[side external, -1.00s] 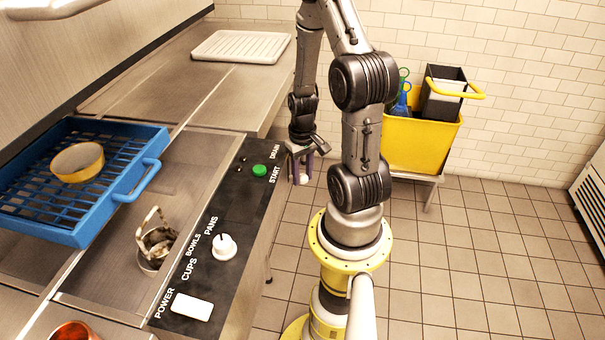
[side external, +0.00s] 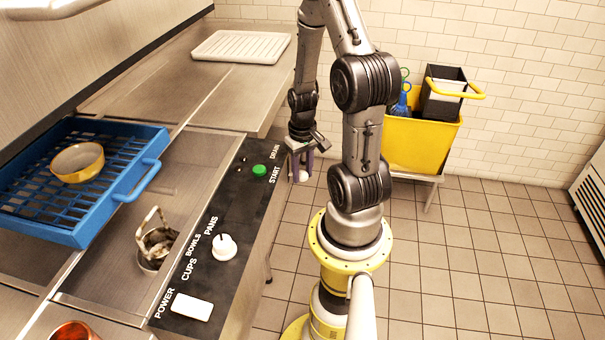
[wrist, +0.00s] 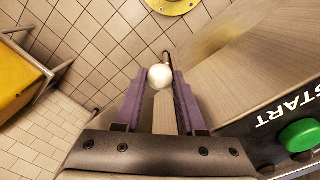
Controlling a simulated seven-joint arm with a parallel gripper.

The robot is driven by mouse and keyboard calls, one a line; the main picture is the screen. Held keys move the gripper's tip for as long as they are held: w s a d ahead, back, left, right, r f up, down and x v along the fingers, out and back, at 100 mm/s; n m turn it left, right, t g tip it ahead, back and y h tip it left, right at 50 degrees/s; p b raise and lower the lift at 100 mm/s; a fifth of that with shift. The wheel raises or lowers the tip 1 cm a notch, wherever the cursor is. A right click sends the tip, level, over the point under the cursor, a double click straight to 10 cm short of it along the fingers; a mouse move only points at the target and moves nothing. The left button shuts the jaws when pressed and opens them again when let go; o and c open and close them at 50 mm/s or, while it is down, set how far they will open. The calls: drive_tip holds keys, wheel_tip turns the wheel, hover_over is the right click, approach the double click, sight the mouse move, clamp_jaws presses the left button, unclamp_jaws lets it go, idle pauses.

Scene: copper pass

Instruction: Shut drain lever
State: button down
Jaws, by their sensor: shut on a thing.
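The drain lever has a round white knob (wrist: 160,77) that shows between my fingertips in the wrist view. In the side view the knob (side external: 302,177) is a small pale shape at the lower end of my fingers, just off the panel's right edge near the DRAIN label. My gripper (side external: 302,165) points down there, and its purple fingers (wrist: 157,88) are shut on the lever at the knob. Much of the lever's arm is hidden by the fingers and the panel edge.
The black control panel (side external: 232,200) has a green START button (side external: 259,170), a white dial (side external: 224,247) and a white POWER switch (side external: 192,306). A blue rack (side external: 40,228) holds a yellow-rimmed bowl (side external: 78,162). A yellow cart (side external: 415,145) stands behind my arm. Tiled floor is clear at right.

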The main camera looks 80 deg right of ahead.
sight(302, 172)
wheel_tip(302, 172, up, 6)
drive_tip(key=shift+f, duration=0.2)
drive_tip(key=c, duration=0.5)
unclamp_jaws()
wheel_tip(302, 172, up, 14)
drive_tip(key=shift+f, duration=0.1)
idle(0.5)
